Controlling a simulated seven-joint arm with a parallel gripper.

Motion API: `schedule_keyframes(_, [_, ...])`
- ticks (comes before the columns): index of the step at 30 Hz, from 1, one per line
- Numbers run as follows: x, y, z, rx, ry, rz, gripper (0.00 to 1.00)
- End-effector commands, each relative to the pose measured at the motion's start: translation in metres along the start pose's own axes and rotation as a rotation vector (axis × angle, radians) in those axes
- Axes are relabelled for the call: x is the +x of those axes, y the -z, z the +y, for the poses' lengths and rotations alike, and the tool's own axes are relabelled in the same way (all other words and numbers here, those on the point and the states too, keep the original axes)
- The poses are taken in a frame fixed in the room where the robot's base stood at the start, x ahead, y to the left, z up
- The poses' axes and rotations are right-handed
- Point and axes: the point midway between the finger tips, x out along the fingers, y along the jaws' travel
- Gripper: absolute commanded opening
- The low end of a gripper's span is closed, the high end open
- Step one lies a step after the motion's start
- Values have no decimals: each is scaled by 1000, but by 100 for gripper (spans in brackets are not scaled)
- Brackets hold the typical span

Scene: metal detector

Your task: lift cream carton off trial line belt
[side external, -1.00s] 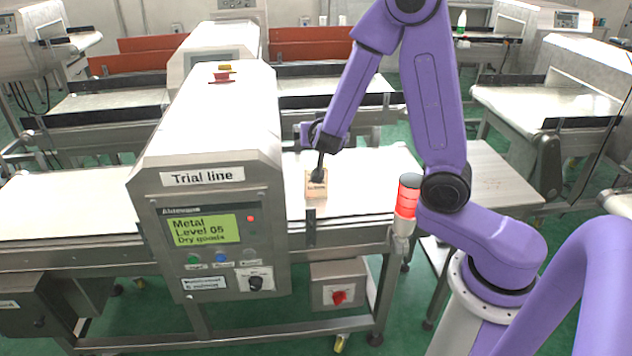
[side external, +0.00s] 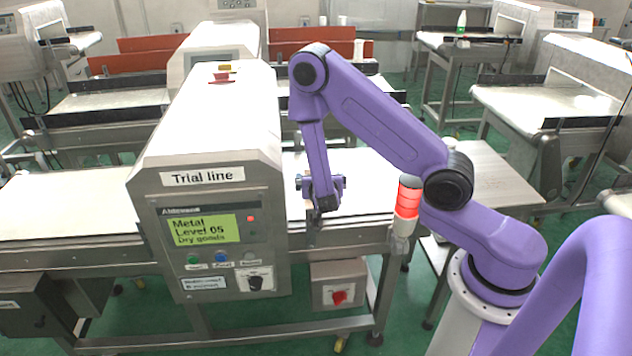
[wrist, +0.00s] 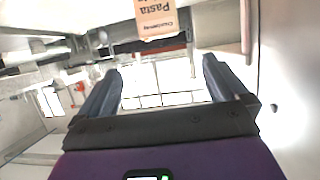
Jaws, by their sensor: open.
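The cream carton (wrist: 157,18) shows at the top edge of the wrist view, partly cut off, with its "Pasta" print upside down. It lies beyond the fingertips and is not between them. My gripper (wrist: 162,70) is open and empty, its two dark fingers wide apart. In the side view my gripper (side external: 321,206) is low over the front part of the trial line belt (side external: 368,182), right of the detector. The carton is hidden there, apparently behind my gripper and wrist.
The trial line detector housing (side external: 212,145) stands close left of my gripper. A red-lit signal lamp (side external: 408,197) rises at the belt's front right. The belt's right part looks clear. Other lines stand behind.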

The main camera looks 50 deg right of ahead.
Motion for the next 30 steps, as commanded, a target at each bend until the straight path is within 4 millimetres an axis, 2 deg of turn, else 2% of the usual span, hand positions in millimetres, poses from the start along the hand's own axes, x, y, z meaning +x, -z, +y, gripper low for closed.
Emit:
schedule_keyframes(15, [94, 0, 2, 2, -4, 1, 100])
schedule_keyframes(19, [108, 0, 1, 1, -3, 1, 100])
schedule_keyframes(26, [121, -2, 1, -1, -3, 0, 100])
schedule_keyframes(30, [139, -7, 1, 0, -3, 0, 100])
